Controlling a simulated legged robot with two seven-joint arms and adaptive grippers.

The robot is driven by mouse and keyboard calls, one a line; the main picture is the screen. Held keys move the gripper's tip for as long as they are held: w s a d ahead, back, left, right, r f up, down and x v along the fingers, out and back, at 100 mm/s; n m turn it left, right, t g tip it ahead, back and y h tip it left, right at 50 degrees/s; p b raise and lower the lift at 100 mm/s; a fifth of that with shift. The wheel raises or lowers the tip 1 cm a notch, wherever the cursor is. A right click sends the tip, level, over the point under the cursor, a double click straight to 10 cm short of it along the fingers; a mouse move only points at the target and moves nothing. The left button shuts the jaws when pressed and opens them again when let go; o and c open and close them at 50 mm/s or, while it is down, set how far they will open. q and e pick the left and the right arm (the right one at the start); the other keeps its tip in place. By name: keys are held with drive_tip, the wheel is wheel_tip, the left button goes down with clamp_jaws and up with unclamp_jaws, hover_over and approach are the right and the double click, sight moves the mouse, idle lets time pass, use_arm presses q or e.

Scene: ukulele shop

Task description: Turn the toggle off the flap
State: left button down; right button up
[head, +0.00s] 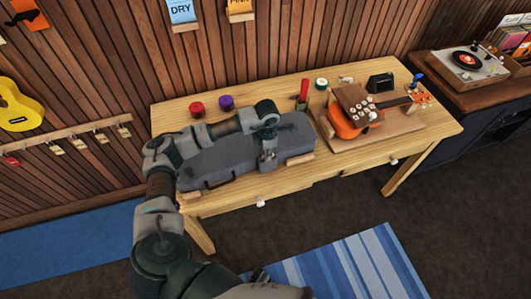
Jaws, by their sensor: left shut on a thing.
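A long grey case (225,158) lies closed on the left half of the wooden table. My left arm reaches over it from the left. My left gripper (268,164) points down at the case's front side, right of its middle. It is shut on a small part there, which I take to be the toggle; the fingers hide it. The flap is too small and too covered to make out, so I cannot tell how the toggle sits on it. My right gripper is out of view.
An orange ukulele (352,121) lies on a wooden board (405,127) at the table's right. Red (197,109) and purple (226,102) small round items stand behind the case. A record player (462,66) sits on a dark cabinet. The table's front right corner is clear.

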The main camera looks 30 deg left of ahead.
use_arm(q)
drive_tip(key=shift+d+f, duration=0.1)
drive_tip(key=shift+d, duration=0.15)
drive_tip(key=c, duration=1.3)
unclamp_jaws()
drive_tip(key=shift+o, duration=1.1)
drive_tip(key=shift+w+d, duration=0.1)
drive_tip(key=shift+w, duration=0.05)
wheel_tip(320, 180, up, 12)
drive_tip(key=shift+w+f, duration=0.1)
